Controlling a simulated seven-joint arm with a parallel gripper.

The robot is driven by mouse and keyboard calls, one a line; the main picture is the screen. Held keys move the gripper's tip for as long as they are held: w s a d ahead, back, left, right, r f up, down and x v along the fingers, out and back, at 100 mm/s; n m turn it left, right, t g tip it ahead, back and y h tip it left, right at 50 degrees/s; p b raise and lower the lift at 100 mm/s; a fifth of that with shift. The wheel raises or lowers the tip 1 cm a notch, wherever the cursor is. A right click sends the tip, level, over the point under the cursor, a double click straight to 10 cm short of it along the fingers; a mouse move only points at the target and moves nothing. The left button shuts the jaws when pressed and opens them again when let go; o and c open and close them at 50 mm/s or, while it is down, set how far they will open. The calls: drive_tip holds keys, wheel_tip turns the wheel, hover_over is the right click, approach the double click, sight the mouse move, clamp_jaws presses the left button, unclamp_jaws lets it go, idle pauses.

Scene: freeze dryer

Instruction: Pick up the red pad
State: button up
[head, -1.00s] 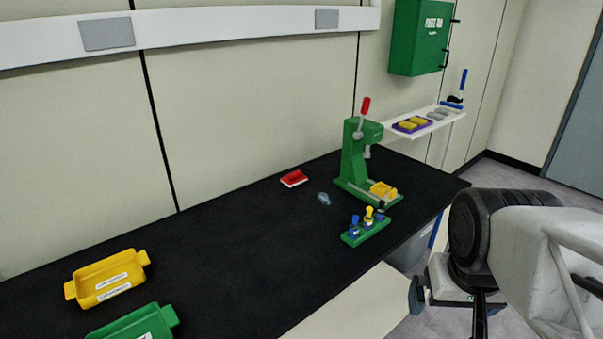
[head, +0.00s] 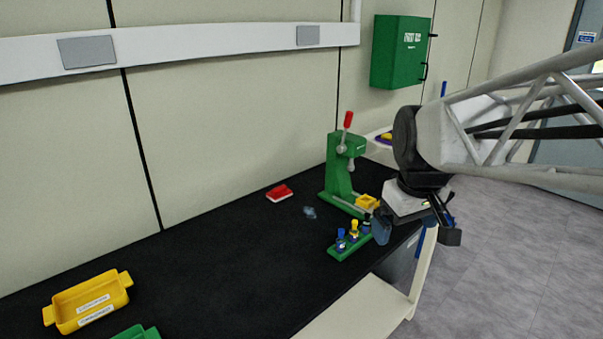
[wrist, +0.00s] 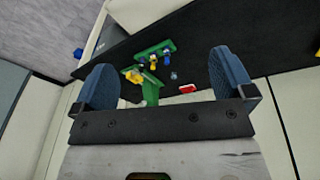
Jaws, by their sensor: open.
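The red pad (head: 279,191) lies on the black bench top, towards the wall and left of the green press. It has a pale base under its red top. It also shows in the wrist view (wrist: 187,89), between my two fingers and nearer the right one. My gripper (head: 416,233) is open and empty, held up at the bench's right end, well to the right of the pad and apart from it. In the wrist view its two blue finger pads (wrist: 163,80) stand wide apart.
The green press (head: 339,165) with a yellow block stands right of the pad. A green rack (head: 345,247) with several blue- and yellow-topped pieces stands in front. A small clear bluish item (head: 310,212) lies between. A yellow tray (head: 87,303) sits at the left. The bench middle is clear.

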drive_tip(key=w+a+r+n, duration=0.1)
drive_tip(key=w+a+n, duration=0.15)
drive_tip(key=w, duration=0.65)
drive_tip(key=w+a+r+n, duration=0.1)
drive_tip(key=w+a+n, duration=0.15)
drive_tip(key=w, duration=0.55)
drive_tip(key=n+g, duration=0.2)
drive_tip(key=n, duration=1.5)
hover_over(278, 188)
drive_tip(key=f, duration=2.4)
drive_tip(key=shift+s+d+f, duration=0.2)
drive_tip(key=shift+s+f, duration=0.05)
drive_tip(key=shift+s, duration=0.05)
drive_tip(key=shift+w+a+f, duration=0.25)
drive_tip(key=shift+f, duration=0.2)
drive_tip(key=shift+f, duration=0.1)
drive_tip(key=shift+f, duration=1.15)
drive_tip(key=shift+f, duration=0.1)
drive_tip(key=shift+f, duration=2.55)
